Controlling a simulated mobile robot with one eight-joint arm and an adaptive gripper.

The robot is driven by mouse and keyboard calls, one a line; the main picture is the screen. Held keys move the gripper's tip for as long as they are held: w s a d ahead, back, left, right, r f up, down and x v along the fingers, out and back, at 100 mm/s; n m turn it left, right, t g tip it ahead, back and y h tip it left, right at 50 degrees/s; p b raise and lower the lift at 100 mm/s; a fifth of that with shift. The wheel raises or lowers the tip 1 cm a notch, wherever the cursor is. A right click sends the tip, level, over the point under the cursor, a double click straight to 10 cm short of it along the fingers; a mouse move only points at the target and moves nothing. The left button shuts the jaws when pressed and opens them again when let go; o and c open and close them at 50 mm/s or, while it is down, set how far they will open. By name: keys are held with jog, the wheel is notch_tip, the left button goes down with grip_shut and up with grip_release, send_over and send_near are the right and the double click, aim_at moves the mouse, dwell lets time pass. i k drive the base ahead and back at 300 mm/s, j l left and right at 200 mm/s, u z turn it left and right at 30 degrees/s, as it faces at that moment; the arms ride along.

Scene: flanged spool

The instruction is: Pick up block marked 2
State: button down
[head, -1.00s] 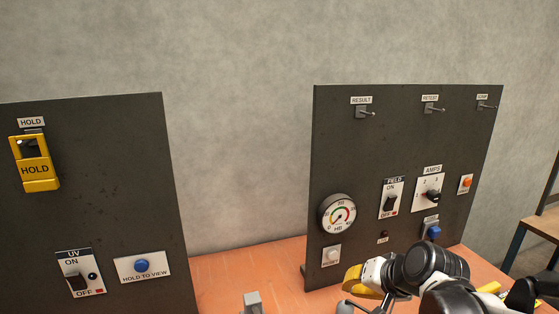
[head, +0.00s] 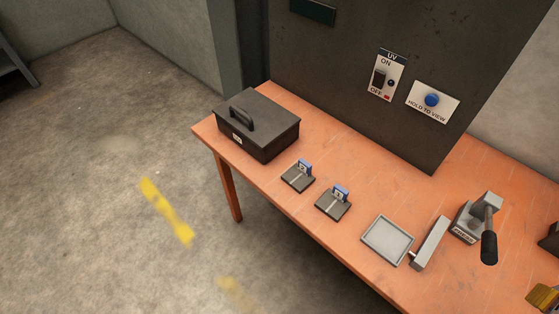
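Two small blue blocks with pale marked faces stand upright on dark square bases on the orange table in the head view. One block (head: 305,167) is nearer the black box, and the other block (head: 341,193) is to its right and closer to the tray. The marks on their faces are too small to read, so I cannot tell which one is marked 2. My gripper is not visible in this view.
A black lidded box (head: 257,125) stands at the table's left end. A shallow grey tray (head: 387,241) and a device with a black-handled lever (head: 488,247) stand to the right. A dark panel (head: 330,75) rises behind. A yellowish object (head: 543,298) is cut off at bottom right.

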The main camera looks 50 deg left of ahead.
aim_at(299, 177)
jog(key=u, duration=1.8)
